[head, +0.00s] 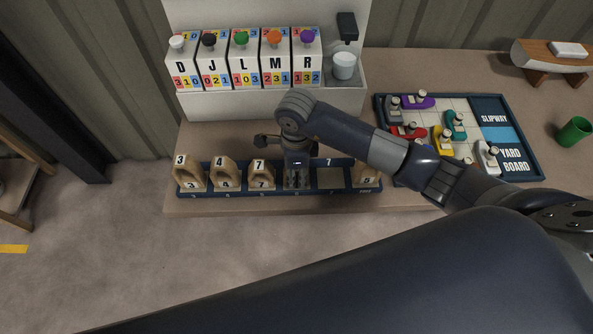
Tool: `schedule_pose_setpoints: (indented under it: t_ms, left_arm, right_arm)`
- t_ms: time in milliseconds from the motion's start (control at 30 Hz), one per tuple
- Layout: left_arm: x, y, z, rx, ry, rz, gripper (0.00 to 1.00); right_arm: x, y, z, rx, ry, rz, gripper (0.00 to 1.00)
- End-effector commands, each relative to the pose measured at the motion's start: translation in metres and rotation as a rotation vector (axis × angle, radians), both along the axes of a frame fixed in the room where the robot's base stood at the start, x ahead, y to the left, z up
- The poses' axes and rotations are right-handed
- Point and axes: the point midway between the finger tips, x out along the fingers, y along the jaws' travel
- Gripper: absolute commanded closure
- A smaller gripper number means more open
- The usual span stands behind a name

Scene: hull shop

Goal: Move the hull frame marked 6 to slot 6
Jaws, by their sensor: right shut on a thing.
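The hull frame rack (330,190) is a long dark blue tray on the bench with numbered slots in a row. Wooden arch-shaped frames stand in it: frame 3 (188,174) at the left, frame 4 (226,174), then frame 7 (261,174). Frame 5 (367,176) stands in the rightmost slot. My right gripper (296,182) points down at the slot right of frame 7, whose front label looks like 6. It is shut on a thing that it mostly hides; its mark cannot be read. The slot right of the gripper, with a 7 behind it, is empty. My left gripper is out of view.
A yard board (507,150) with coloured boat pieces lies right. A green cup (574,132) and a model hull (545,62) stand farther right. My right arm crosses above the bench.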

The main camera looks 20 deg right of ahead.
Motion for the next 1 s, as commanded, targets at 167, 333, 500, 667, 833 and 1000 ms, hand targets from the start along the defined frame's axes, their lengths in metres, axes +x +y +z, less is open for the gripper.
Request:
schedule_pose_setpoints:
  t_ms: [167, 333, 500, 667, 833, 1000]
  left_arm:
    - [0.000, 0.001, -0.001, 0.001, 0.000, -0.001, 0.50]
    - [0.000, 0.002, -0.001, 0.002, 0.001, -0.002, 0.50]
    - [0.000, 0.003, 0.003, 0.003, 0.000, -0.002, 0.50]
    - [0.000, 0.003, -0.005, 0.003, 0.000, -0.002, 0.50]
    - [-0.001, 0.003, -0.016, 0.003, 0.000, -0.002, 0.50]
    - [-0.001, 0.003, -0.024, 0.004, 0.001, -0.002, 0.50]
  right_arm:
    - [0.000, 0.000, -0.001, 0.000, 0.000, 0.000, 0.50]
    - [0.000, 0.000, 0.000, 0.000, 0.000, 0.000, 0.50]
    - [0.000, 0.000, 0.003, 0.000, 0.001, -0.001, 0.50]
    - [0.002, 0.000, 0.022, 0.001, -0.007, 0.001, 0.50]
    - [0.002, 0.000, 0.060, 0.001, -0.008, 0.001, 0.50]
    - [0.001, 0.000, 0.095, 0.001, -0.005, 0.000, 0.50]
